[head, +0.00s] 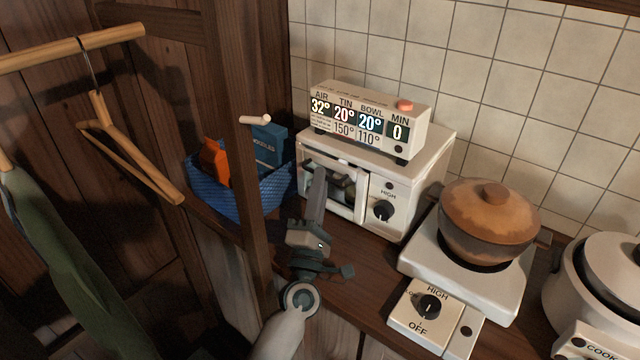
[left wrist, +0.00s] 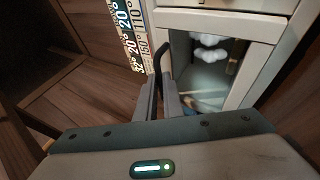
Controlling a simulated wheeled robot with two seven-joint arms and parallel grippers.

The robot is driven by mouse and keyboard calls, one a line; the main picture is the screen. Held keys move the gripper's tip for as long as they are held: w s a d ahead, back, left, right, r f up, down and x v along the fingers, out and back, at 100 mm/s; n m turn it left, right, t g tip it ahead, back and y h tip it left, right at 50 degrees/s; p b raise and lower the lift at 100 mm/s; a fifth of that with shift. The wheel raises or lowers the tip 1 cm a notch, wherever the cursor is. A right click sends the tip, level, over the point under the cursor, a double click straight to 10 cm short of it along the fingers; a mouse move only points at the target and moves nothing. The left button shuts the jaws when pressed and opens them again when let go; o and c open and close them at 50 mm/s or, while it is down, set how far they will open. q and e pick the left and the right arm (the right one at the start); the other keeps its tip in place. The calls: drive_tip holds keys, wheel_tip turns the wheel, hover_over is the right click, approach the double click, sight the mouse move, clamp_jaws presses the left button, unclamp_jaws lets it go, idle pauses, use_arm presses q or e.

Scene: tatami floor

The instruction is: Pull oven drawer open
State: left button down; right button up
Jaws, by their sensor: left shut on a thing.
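The oven (head: 425,178) is a small cream box on the wooden counter, with a glazed front and a dark knob (head: 383,210) marked HIGH. Its front also shows in the left wrist view (left wrist: 222,24), turned on its side, with pale shapes behind the window. My left gripper (head: 317,180) reaches up to the oven's front in the head view. In the left wrist view its fingers (left wrist: 161,80) are close together at the edge of the window frame, shut on part of the oven front, seemingly its handle. My right gripper is out of view.
A display box (head: 418,122) stands on the oven. A blue basket (head: 225,197) sits left, behind a wooden post (head: 236,150). A lidded brown pot (head: 485,225) on a white stove (head: 500,292) and a cooker (head: 570,290) are right. A hanger (head: 130,160) hangs left.

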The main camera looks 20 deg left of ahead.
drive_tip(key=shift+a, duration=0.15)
